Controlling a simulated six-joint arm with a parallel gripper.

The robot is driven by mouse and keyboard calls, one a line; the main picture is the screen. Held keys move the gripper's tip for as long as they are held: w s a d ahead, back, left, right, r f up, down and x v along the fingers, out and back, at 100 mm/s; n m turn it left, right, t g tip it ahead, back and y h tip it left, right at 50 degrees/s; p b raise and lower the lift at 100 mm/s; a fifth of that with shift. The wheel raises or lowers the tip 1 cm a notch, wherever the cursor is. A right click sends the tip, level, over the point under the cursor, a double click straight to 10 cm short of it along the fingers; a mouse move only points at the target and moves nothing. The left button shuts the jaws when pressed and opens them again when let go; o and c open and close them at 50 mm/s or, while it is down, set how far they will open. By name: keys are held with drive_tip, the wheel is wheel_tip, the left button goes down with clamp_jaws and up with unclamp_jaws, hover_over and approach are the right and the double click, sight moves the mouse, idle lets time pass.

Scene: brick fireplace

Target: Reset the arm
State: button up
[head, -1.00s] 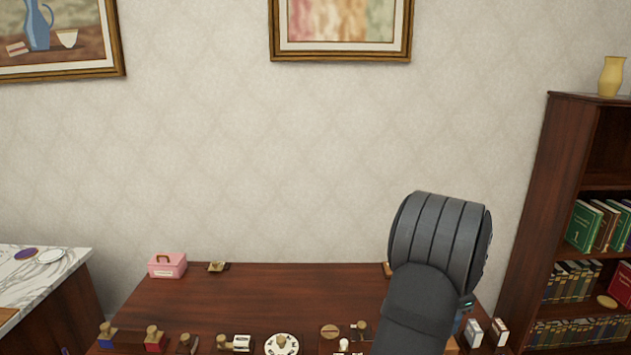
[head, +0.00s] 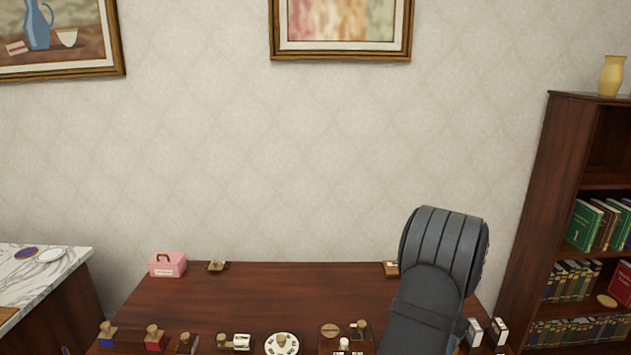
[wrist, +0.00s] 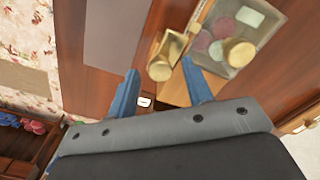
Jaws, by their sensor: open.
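My gripper (wrist: 160,88) shows in the wrist view with its two blue fingers spread apart. It is open and nothing sits between the fingers. Beyond the fingertips lie a brass knob (wrist: 165,58) and a clear-topped box (wrist: 243,30) with coloured pieces inside and a brass knob on it.
A pink box (head: 167,265) stands at the table's back left. Several small knobbed items line the front, around a white dial (head: 281,344). A bookshelf (head: 535,190) stands at right, a marble-topped counter (head: 30,285) at left. The table's middle is clear.

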drive_tip(key=n, duration=1.2)
drive_tip(key=shift+n, duration=0.3)
idle(0.6)
drive_tip(key=m, duration=0.4)
drive_tip(key=shift+m, duration=0.4)
drive_tip(key=m, duration=0.5)
idle(0.4)
